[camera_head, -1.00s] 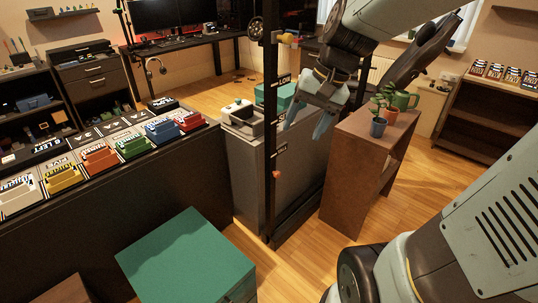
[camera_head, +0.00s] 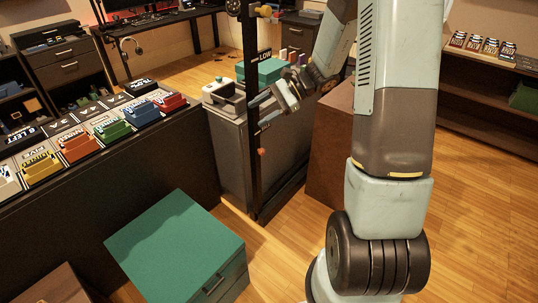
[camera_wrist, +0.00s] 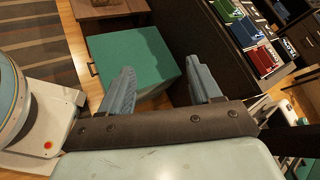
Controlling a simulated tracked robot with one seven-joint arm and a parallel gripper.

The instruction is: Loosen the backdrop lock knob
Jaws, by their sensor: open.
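A black upright post (camera_head: 250,110) stands beside the grey cabinet and carries a "LOW" label. A small red-orange knob (camera_head: 261,152) sits low on it, and a yellow knob (camera_head: 264,11) is near the top. I cannot tell for certain which is the backdrop lock knob. My gripper (camera_head: 284,97) is just right of the post, above the red-orange knob in the picture and apart from it. In the wrist view my gripper (camera_wrist: 160,72) has its two blue-grey fingers apart with nothing between them. Neither knob is clearly visible there.
A teal-topped drawer box (camera_head: 178,240) stands on the floor in front. A dark counter (camera_head: 110,180) with coloured labelled trays is at left. A grey cabinet (camera_head: 228,150) stands behind the post. A brown shelf unit (camera_head: 328,150) is right of it, partly hidden by my arm.

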